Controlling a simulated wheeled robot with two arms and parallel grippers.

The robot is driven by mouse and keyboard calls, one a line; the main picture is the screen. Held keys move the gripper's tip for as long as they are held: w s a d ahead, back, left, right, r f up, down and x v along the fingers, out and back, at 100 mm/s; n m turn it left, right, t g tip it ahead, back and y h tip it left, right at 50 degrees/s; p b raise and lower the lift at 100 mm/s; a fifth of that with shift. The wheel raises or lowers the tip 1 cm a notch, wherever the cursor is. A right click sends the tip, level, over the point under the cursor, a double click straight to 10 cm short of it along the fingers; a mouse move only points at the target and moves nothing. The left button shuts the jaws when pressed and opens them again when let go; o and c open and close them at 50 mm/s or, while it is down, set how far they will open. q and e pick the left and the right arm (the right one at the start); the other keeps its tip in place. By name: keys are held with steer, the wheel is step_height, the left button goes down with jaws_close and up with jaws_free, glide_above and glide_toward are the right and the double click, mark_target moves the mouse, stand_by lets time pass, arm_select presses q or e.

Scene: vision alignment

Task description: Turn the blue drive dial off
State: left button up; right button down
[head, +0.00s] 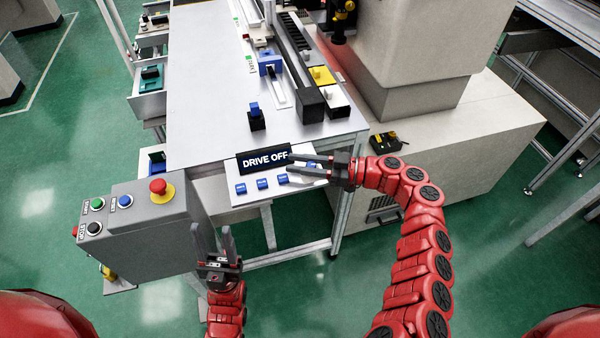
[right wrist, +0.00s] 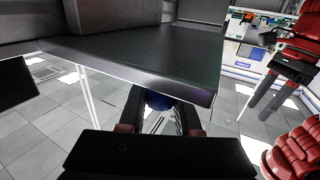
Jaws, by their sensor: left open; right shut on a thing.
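The blue drive dial (head: 312,165) sits at the right end of the white control panel (head: 240,198), partly hidden by my right gripper. My right gripper (head: 291,164) reaches in from the right, with its two fingers on either side of the dial, and is shut on it. In the right wrist view, a blue round part of the dial (right wrist: 158,101) shows between the fingers. The black display (head: 264,160) on the panel reads "DRIVE OFF". My left gripper (head: 212,232) is open and empty, pointing up beside the grey button box.
Several blue buttons (head: 262,184) line the panel's front. A grey box (head: 150,222) with a red emergency button (head: 160,188) stands at left. Behind is a metal table (head: 205,90) with a blue-topped black block (head: 256,117). A large beige machine (head: 425,45) stands at right.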

steer(key=shift+s+f+n+g+b, duration=0.15)
steer(key=shift+n+g+b, duration=0.45)
steer(key=shift+b, duration=0.6)
steer(key=shift+s+f+n+g+b, duration=0.15)
steer(key=shift+n+g+b, duration=0.25)
steer(key=shift+g+b, duration=0.6)
steer(key=shift+s+r+n+g+b, duration=0.15)
steer(key=shift+n+g+b, duration=0.35)
steer(key=shift+b, duration=0.85)
steer(key=shift+g, duration=0.3)
steer(key=shift+a, duration=0.1)
steer(key=c, duration=0.6)
jaws_free()
steer(key=shift+r, duration=0.1)
